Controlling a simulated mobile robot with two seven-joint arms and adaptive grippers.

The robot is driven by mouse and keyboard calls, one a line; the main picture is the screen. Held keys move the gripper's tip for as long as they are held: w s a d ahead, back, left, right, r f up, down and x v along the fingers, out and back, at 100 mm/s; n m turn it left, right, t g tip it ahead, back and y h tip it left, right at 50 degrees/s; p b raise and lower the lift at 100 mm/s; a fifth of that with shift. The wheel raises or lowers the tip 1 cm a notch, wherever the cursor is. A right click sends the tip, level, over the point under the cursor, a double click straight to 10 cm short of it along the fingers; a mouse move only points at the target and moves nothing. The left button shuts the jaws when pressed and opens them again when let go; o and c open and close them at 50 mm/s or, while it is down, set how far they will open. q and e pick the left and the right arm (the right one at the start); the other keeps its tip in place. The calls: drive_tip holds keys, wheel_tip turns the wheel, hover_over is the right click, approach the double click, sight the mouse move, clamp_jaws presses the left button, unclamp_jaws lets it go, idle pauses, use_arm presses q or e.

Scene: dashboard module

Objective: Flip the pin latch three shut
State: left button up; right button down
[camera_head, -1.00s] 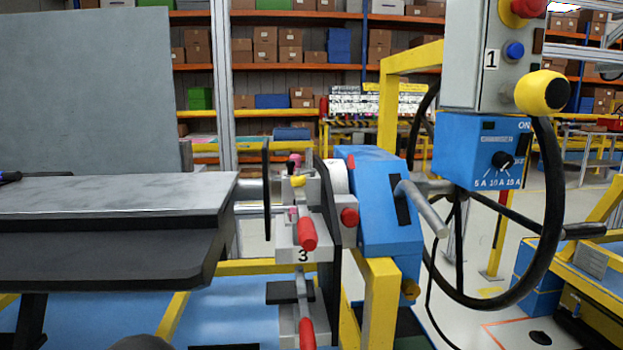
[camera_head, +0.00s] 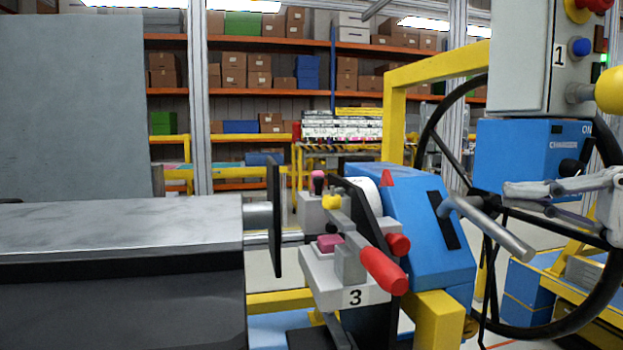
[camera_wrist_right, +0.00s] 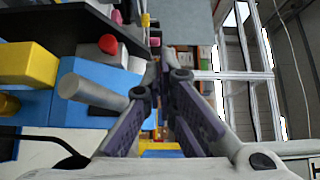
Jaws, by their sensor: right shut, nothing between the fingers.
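Pin latch three is in the middle of the head view: a grey block with a "3" label (camera_head: 355,297), a grey lever and a red handle (camera_head: 384,271). The handle tilts down to the right, toward me. A pink pad (camera_head: 330,243) sits on the block. My right gripper (camera_head: 508,189) is to the right of the latch, apart from it, pointing left by the grey rod of the blue housing. In the right wrist view its fingers (camera_wrist_right: 162,62) are together and empty. A red end (camera_wrist_right: 108,44) shows there; I cannot tell which part it is. My left gripper is out of view.
The blue housing (camera_head: 415,220) with its angled grey rod (camera_head: 490,230) stands between the latch and my right gripper. A black wheel (camera_head: 431,130), a blue switch box (camera_head: 520,155) and a yellow frame (camera_head: 397,105) are close by. A grey table (camera_head: 120,228) lies left.

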drive_tip(key=shift+d, duration=0.1)
idle(0.3)
drive_tip(key=x, duration=2.4)
drive_tip(key=shift+s, duration=0.15)
